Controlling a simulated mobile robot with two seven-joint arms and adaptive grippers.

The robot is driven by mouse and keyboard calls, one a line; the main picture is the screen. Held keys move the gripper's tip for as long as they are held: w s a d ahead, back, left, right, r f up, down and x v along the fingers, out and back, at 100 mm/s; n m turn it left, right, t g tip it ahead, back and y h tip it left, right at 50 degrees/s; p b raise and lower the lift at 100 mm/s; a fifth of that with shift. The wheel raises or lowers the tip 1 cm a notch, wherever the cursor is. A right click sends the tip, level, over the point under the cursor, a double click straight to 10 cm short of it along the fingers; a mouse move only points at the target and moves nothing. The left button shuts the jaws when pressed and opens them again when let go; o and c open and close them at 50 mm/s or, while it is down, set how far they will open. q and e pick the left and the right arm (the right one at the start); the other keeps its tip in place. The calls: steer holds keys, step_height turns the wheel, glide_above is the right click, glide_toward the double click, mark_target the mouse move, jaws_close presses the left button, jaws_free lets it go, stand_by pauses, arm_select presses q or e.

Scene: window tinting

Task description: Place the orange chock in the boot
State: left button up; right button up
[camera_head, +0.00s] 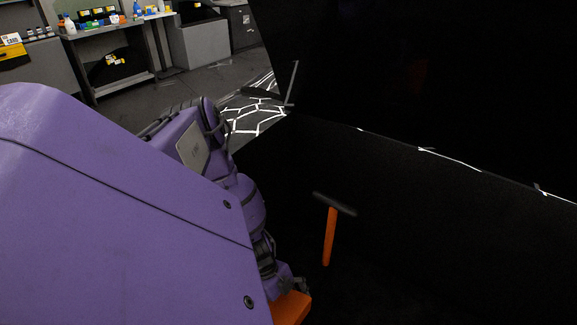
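An orange block, which looks like the chock (289,308), shows at the bottom of the head view, partly cut off by the frame edge and partly behind my purple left arm. My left gripper (296,286) is right at its upper edge and seems to touch it. The fingers are mostly hidden and dark, so I cannot tell whether they are closed on it. The boot (420,240) is a very dark space filling the right and lower middle. My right gripper is not in view.
A tool with an orange handle (330,238) and a black crosshead is in the dark boot, right of my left gripper. A thin bright edge line (450,159) crosses the dark area. Workbenches (110,30) with bottles and boxes stand far back left.

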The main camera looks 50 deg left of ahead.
arm_select(q)
steer(key=shift+w+f+b, duration=0.1)
steer(key=shift+f+b, duration=0.3)
steer(key=shift+f, duration=1.55)
steer(key=o, duration=1.8)
steer(key=shift+f, duration=0.15)
steer(key=shift+c, duration=0.2)
